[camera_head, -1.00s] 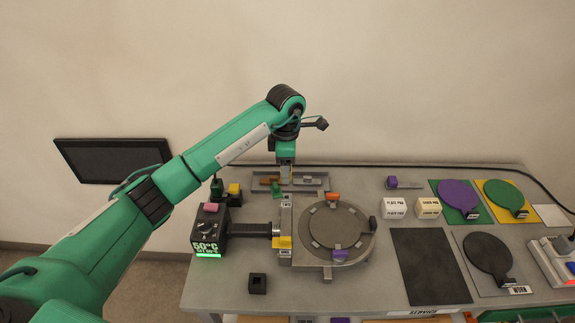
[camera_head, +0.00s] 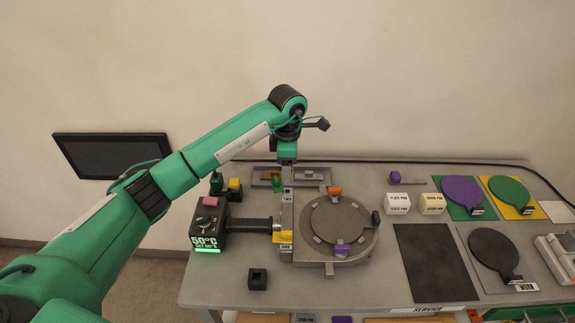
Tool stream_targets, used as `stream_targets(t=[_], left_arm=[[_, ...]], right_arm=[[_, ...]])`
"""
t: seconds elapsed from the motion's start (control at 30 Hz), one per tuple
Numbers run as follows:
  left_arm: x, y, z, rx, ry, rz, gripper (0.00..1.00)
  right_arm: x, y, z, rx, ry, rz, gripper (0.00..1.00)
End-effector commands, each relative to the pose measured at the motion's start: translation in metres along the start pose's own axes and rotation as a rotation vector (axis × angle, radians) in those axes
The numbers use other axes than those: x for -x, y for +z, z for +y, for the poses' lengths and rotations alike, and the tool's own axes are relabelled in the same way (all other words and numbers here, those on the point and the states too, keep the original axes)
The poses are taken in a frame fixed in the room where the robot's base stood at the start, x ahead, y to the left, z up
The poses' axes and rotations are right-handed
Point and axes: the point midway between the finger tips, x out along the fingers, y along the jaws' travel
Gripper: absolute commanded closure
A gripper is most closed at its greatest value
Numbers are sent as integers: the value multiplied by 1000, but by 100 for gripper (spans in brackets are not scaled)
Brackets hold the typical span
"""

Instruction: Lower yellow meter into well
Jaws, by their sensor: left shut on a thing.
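My left gripper (camera_head: 287,178) points down over the back of the cart, by a shallow grey tray (camera_head: 319,184). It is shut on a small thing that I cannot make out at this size. A yellow-topped block (camera_head: 234,184) stands behind the black heater box. Another yellow block (camera_head: 283,237) sits at the left side of the round grey machine (camera_head: 330,265). I cannot tell whether either is the yellow meter. A small black block with a square hole (camera_head: 257,280) stands at the front, apart from the gripper; it looks like a well. My right gripper is out of view.
The heater box (camera_head: 206,225) reads 50°C and has a pink block on top. A dark monitor (camera_head: 110,153) is on the wall.

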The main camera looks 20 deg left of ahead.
Motion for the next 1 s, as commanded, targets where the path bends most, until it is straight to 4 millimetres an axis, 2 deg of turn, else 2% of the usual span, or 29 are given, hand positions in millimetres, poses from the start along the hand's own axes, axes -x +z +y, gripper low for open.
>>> stream_targets(t=[1.0], left_arm=[[-43, 0, 0, 1, 0, 0, 64]], right_arm=[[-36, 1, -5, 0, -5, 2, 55]])
